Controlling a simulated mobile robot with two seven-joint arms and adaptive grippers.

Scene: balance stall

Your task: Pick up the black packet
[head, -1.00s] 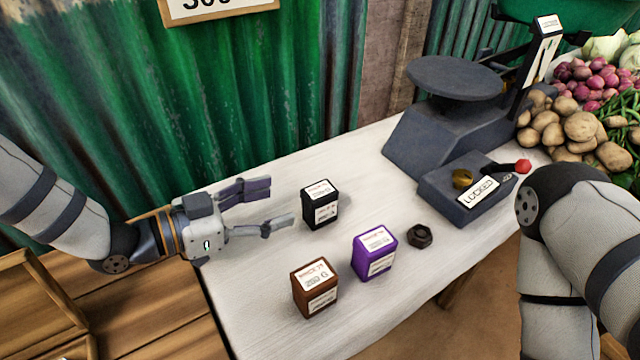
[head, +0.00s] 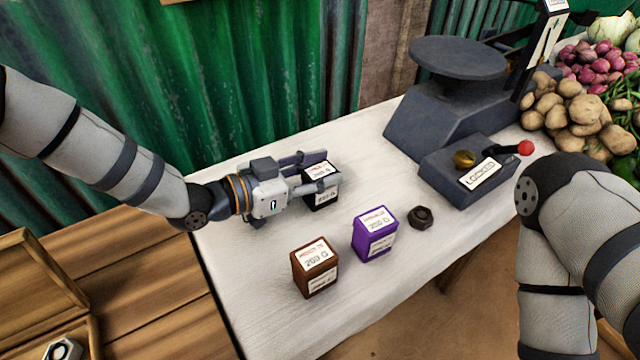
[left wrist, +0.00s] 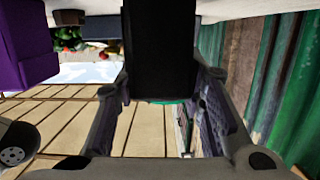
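The black packet (head: 322,192) with a white label stands upright on the white table cloth. My left gripper (head: 328,170) comes at it from the left, one finger on the far side and one on the near side. In the left wrist view the black packet (left wrist: 160,50) fills the space between the two fingers, which appear to press on its sides. The packet looks to rest on the table. My right arm shows at the right edge, but its gripper is out of view.
A brown packet (head: 315,268) and a purple packet (head: 375,235) stand in front. A dark nut (head: 421,217) lies beside the purple one. A grey scale (head: 440,115) with a locked label stands behind, near potatoes (head: 575,120). A wooden box (head: 40,290) is at lower left.

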